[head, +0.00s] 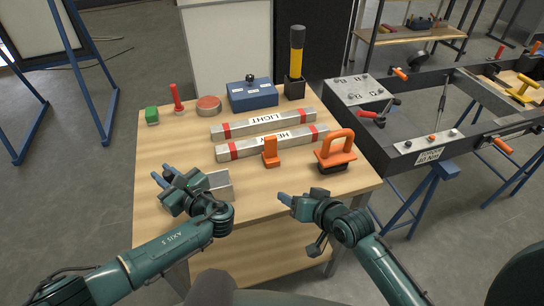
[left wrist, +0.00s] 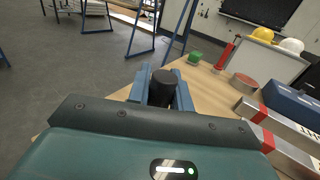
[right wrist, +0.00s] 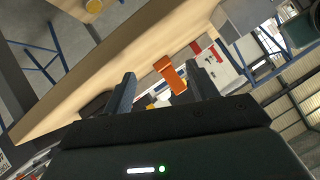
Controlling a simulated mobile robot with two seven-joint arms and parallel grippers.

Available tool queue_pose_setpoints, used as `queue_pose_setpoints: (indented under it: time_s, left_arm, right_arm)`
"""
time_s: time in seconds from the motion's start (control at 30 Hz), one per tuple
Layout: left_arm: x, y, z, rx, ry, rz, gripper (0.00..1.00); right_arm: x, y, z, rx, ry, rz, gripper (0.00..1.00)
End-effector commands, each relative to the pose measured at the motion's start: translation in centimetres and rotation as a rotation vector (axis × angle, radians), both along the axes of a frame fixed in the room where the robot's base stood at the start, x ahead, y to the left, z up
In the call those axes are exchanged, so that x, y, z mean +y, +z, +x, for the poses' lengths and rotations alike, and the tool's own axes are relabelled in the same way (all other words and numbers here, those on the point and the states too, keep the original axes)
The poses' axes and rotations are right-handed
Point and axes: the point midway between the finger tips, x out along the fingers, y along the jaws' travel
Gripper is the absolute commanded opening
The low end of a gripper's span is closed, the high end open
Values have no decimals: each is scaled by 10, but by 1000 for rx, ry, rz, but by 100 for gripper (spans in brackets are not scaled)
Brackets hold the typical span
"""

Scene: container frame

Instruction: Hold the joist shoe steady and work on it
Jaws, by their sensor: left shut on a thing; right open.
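A grey metal box-like piece (head: 221,187), possibly the joist shoe, sits at the table's front left, partly hidden behind my left gripper (head: 163,177). The left gripper is shut on a black, round-ended cylinder (left wrist: 162,88), seen between its blue fingers in the left wrist view. I cannot tell whether this cylinder belongs to the grey piece. My right gripper (head: 284,200) is open and empty by the table's front edge, to the right of the grey piece and apart from it. Its spread fingers also show in the right wrist view (right wrist: 162,92).
Two metal bars labelled LIGHT (head: 262,122) and HEAVY (head: 272,142) lie mid-table. An orange block (head: 270,152) and an orange-handled tool (head: 336,152) stand in front. A blue box (head: 252,95), red puck (head: 208,105) and green block (head: 152,115) are behind. A steel frame (head: 440,145) stands right.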

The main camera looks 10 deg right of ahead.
Motion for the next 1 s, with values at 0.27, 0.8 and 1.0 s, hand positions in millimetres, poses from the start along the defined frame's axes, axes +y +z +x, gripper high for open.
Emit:
queue_pose_setpoints:
  time_s: [0.27,0.8,1.0]
  left_arm:
    - [0,0,0,0,0,0,0]
    - [0,0,0,1,0,1,0]
    - [0,0,0,1,0,1,0]
  right_arm:
    - [-15,91,106,59,-102,245,58]
    - [17,153,159,420,49,-285,58]
    - [25,148,147,508,128,-451,58]
